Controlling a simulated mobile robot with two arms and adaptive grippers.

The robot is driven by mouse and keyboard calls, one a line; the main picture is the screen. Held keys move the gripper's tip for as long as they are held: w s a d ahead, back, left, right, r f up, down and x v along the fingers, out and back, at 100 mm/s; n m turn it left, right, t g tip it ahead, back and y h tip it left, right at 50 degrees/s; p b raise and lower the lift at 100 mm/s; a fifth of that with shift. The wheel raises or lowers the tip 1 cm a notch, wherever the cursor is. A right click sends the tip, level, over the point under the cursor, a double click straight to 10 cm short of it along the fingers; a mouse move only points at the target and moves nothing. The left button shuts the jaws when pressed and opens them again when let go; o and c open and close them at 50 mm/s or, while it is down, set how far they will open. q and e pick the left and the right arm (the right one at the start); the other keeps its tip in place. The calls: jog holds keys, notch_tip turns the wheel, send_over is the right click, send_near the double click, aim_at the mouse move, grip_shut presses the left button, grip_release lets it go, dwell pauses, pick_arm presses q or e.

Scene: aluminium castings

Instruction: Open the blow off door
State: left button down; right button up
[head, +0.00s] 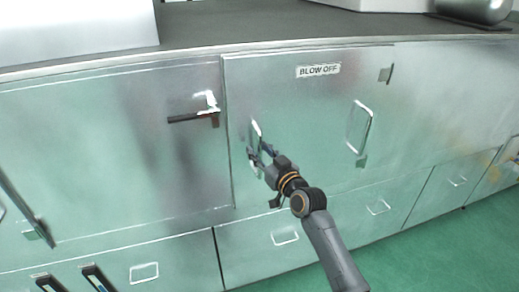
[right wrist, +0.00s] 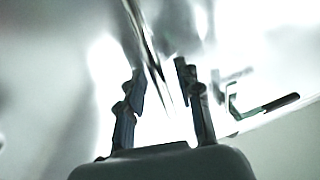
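The blow off door (head: 310,110) is a metal panel under a "BLOW OFF" label (head: 318,71), and it looks shut in the cabinet front. It has a loop handle (head: 255,131) near its left edge and another loop handle (head: 359,128) on the right. My right gripper (head: 258,156) is at the lower end of the left handle. In the right wrist view its fingers (right wrist: 158,82) stand apart, with the handle bar (right wrist: 146,45) reaching between them; contact is unclear. My left gripper (head: 66,272) shows at the bottom left, fingers apart and empty, away from the door.
A dark lever latch (head: 193,117) sticks out left of the door, and it also shows in the right wrist view (right wrist: 268,106). Drawers with small pulls (head: 286,238) run below. A grey worktop (head: 270,22) lies above. Green floor (head: 455,250) is clear at lower right.

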jog(key=shift+w+a, duration=0.1)
jog(key=shift+w, duration=0.2)
grip_shut()
jog(key=shift+f, duration=0.1)
